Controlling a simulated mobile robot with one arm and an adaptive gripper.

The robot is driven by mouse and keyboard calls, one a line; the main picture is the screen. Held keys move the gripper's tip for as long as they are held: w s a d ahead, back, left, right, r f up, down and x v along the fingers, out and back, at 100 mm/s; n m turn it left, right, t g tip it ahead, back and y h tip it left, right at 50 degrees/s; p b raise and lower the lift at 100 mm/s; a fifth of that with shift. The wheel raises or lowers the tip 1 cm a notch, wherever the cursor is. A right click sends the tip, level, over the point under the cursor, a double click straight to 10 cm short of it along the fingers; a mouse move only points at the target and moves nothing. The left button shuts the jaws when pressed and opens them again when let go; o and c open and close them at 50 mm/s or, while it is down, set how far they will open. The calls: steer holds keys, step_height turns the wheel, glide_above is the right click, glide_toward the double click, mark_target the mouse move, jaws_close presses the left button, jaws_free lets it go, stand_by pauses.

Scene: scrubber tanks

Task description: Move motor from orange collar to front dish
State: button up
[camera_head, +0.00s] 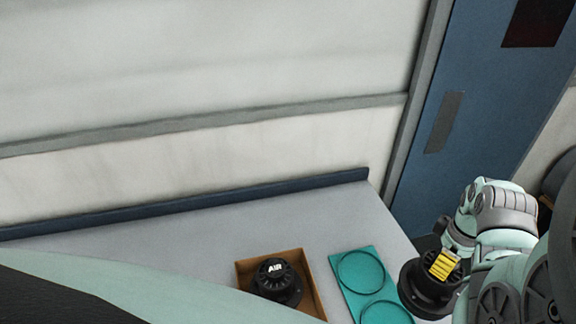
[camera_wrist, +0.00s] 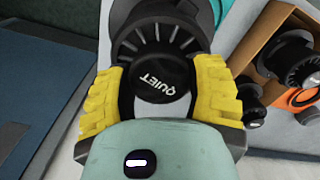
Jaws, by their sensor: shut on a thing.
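My gripper (camera_head: 444,266) has yellow fingers shut on a black motor (camera_head: 421,292), held right of the teal tray in the head view. In the wrist view the fingers (camera_wrist: 160,90) sit on both sides of this motor (camera_wrist: 163,76), whose top reads "QUIET". An orange collar (camera_wrist: 302,104) shows at the right of the wrist view, partly hidden by dark parts. The teal tray (camera_head: 346,292) has two round outlined dishes, a far one (camera_head: 361,272) and a near one (camera_head: 386,314) cut by the picture edge; both look empty.
A brown open box (camera_head: 244,272) left of the tray holds a black motor (camera_head: 277,280) marked "AIR". The box also shows in the wrist view (camera_wrist: 262,50). A dark blue rail (camera_head: 200,208) runs along the table's back. Bare grey table (camera_head: 190,238) lies behind the box.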

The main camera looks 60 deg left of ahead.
mark_target(406, 300)
steer(key=shift+s+a+f+n+b, duration=0.25)
steer(key=shift+s+f+n, duration=0.35)
steer(key=shift+s+f, duration=0.75)
steer(key=shift+s+a+f+n+b, duration=0.25)
steer(key=shift+s+f+n, duration=0.35)
steer(key=shift+s+f, duration=0.75)
steer(key=shift+s+a+f+n+b, duration=0.1)
steer(key=shift+s+f+n+b, duration=0.4)
steer(key=shift+s+f, duration=0.85)
steer(key=shift+f+b, duration=0.4)
steer(key=shift+f, duration=0.05)
steer(key=shift+w+b, duration=0.25)
steer(key=shift+b, duration=0.4)
steer(key=shift+f+b, duration=1.25)
steer(key=shift+b, duration=0.95)
steer(key=o, duration=1.5)
